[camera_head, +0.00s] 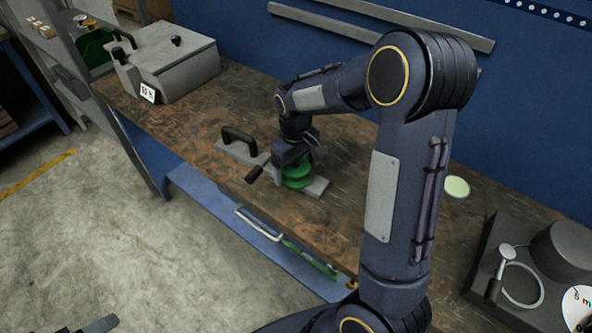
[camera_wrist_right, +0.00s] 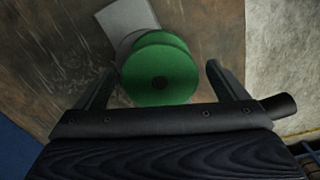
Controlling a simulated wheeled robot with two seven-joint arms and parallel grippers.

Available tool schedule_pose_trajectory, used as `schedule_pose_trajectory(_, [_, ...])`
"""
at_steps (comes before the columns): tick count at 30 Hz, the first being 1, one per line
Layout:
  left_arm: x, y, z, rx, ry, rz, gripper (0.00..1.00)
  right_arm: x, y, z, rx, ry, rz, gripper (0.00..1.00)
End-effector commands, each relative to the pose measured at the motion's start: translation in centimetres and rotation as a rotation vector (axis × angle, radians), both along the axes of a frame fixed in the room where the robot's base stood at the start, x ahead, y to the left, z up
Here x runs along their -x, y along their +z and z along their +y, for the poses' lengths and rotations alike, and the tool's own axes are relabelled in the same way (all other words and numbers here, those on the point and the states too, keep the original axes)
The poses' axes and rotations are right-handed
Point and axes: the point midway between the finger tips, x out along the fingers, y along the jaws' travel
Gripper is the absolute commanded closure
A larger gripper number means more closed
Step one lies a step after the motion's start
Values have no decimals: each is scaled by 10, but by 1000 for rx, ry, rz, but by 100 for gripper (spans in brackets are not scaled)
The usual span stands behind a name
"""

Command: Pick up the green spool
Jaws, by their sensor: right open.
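The green spool (camera_head: 297,174) stands on a grey plate on the wooden workbench, partly hidden under my right gripper in the head view. My right gripper (camera_head: 294,160) is right over the spool. In the wrist view its two fingers (camera_wrist_right: 157,88) are spread on either side of the spool, with a gap on each side. Nothing is held. My left gripper is not in view.
A grey lidded box (camera_head: 167,62) stands at the bench's back left. A pale green disc (camera_head: 457,187) and a dark grey device (camera_head: 509,262) with a ring are at the right.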

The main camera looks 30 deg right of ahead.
Motion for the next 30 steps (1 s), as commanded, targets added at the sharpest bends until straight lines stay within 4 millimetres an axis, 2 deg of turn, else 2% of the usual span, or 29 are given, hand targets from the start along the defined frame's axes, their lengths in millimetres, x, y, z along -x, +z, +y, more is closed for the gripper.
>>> schedule_pose_trajectory(3, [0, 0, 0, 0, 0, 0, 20, 0, -7, 0, 0, -1, 0, 8])
schedule_pose_trajectory(9, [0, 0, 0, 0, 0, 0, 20, 0, -7, 0, 0, -1, -1, 8])
schedule_pose_trajectory(18, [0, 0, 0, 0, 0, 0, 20, 0, -7, 0, 0, -1, -1, 47])
schedule_pose_trajectory(21, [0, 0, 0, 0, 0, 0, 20, 0, -6, 0, 0, -1, -2, 57])
schedule_pose_trajectory(30, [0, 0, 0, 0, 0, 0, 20, 0, -3, 0, 0, -1, -2, 57])
